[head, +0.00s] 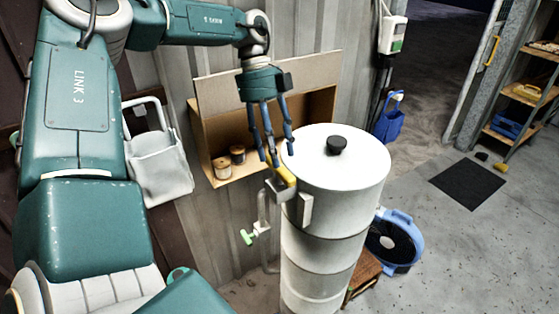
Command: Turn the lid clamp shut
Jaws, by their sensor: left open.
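A tall white cylinder (322,226) stands upright on the floor. Its flat white lid (350,168) sits on top, with a black knob (337,145). The lid clamp, with a yellow handle (286,176), is on the near left of the lid's rim. My left gripper (273,153) points down just above and beside the yellow handle, its fingers apart. Whether a fingertip touches the handle I cannot tell. My right gripper is not in view.
A wooden wall box (214,170) with spools stands behind the gripper. A pipe with a green-handled valve (250,236) is left of the cylinder. A blue fan (396,243) stands at its right. A white bag (158,168) hangs at the left. Floor at right is mostly clear.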

